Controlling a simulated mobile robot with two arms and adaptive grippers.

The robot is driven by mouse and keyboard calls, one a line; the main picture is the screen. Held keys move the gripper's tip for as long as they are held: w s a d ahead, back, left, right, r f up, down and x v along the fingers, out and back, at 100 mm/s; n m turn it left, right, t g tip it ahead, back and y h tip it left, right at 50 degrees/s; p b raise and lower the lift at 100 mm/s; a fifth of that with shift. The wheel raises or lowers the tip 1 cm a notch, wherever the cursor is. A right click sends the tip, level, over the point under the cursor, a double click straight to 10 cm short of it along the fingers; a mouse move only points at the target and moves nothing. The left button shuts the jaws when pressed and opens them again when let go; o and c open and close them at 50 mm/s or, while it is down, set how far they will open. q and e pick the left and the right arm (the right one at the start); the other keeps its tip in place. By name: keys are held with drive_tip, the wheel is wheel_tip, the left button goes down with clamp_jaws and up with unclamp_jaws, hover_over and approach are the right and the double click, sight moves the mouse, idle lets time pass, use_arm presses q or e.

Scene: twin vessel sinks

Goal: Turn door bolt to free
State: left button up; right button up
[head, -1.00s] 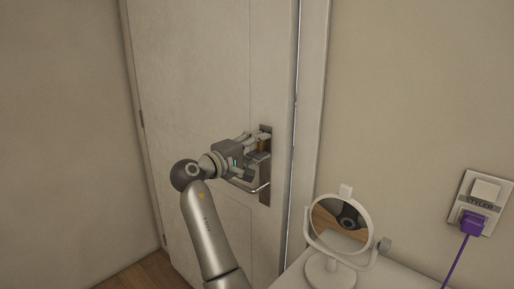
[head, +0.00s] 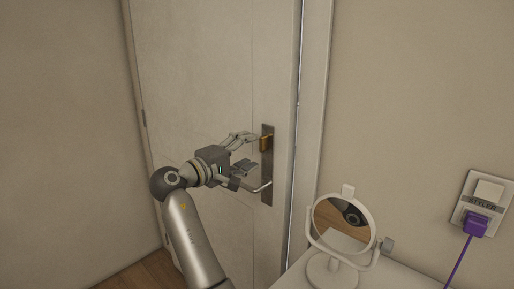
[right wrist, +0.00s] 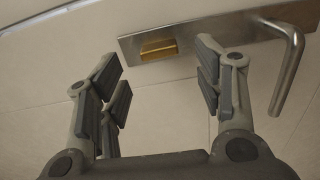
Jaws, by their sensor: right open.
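The brass door bolt (head: 265,143) sits on the upper part of a dark metal plate (head: 266,166) on the pale door (head: 200,70). In the right wrist view the bolt (right wrist: 160,49) is a small block with its longer side along the plate (right wrist: 215,33). My right gripper (head: 252,153) is open and empty, a little to the left of the plate. In the right wrist view its fingers (right wrist: 160,66) are spread to either side of the bolt, with a gap between them and it. My left gripper is not in view.
A lever handle (head: 260,188) sticks out below the bolt, close under my right gripper; it also shows in the right wrist view (right wrist: 288,75). A round mirror (head: 341,219) stands on a white top at right. A purple plug (head: 475,222) is in the wall socket.

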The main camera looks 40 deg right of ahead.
drive_tip(key=a, duration=0.6)
drive_tip(key=shift+s+a, duration=0.35)
drive_tip(key=shift+a, duration=0.05)
